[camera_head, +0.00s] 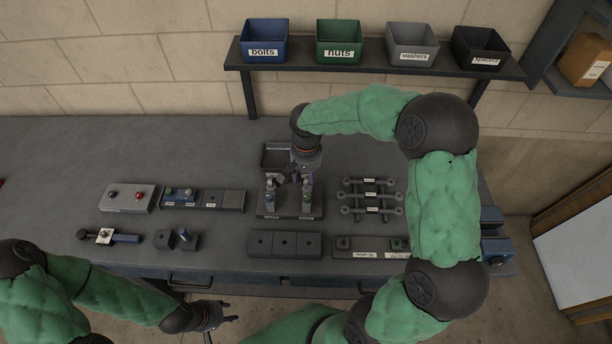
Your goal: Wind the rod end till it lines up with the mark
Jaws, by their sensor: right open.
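Three dark rods (371,196) with ring-shaped ends and white labels lie in a rack right of the bench's middle. A dark rod-like fixture (108,237) with a blue part and a small pale plate sits at the bench's front left. I cannot tell which part is the rod end for the task, and no alignment mark is readable. My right gripper (288,180) is open and points down over a dark tool stand (290,215), between or near its blue-topped and green-topped tools. Its fingertips are small and partly merge with the tools. My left gripper (231,311) is in front of the bench, apart from everything, its fingers seemingly parted.
An empty dark tray (271,155) lies behind the stand. Blocks (285,244) line the front. Blue, green, grey and black bins stand on the shelf (365,66). The back-left bench is clear.

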